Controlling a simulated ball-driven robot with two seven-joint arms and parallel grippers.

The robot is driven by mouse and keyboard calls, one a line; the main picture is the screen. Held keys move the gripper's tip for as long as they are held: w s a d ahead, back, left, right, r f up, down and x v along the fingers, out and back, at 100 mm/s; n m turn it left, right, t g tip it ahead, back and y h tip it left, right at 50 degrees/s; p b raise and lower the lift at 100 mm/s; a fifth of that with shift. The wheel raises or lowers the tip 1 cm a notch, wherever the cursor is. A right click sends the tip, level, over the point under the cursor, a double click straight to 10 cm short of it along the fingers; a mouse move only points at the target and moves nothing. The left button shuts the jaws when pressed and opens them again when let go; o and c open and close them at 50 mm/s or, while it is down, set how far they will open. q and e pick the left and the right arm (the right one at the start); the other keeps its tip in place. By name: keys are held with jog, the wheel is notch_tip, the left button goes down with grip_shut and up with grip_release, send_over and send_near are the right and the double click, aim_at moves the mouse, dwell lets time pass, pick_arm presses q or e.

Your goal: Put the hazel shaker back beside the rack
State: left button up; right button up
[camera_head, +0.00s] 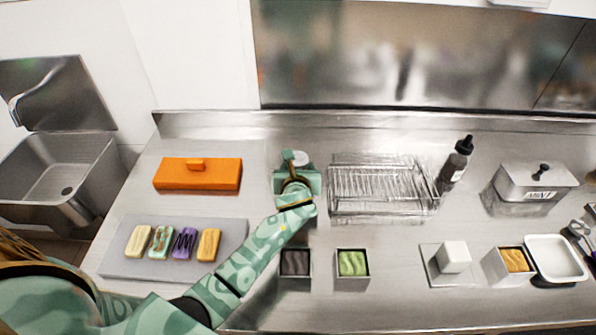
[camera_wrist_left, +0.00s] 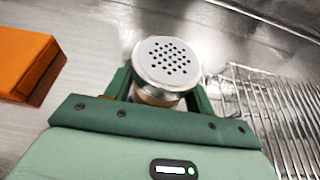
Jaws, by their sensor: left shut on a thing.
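The hazel shaker (camera_wrist_left: 166,66) has a perforated silver lid and a tan body band, seen from above in the left wrist view. It stands between the fingers of my left gripper (camera_wrist_left: 160,88), which is shut on it. In the head view the shaker's pale lid (camera_head: 299,157) shows just beyond my left gripper (camera_head: 297,176). The wire rack (camera_head: 382,186) is immediately to the right of the gripper, with a small gap. Whether the shaker's base touches the counter is hidden. My right gripper is not in view.
An orange lidded box (camera_head: 197,176) is left of the shaker. A grey tray (camera_head: 175,270) holds several coloured bars. Dark (camera_head: 295,264) and green (camera_head: 352,264) tubs sit in front. A dark bottle (camera_head: 455,166) stands right of the rack, before the MINT container (camera_head: 533,184).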

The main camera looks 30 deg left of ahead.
pick_arm(q)
jog(key=shift+r, duration=0.15)
jog(key=o, duration=1)
jog(key=shift+s+r, duration=0.1)
jog(key=shift+s, duration=0.05)
jog(key=p+v, duration=0.3)
jog(key=v, duration=0.8)
jog(key=shift+s+d, duration=0.15)
jog(key=shift+s, duration=0.2)
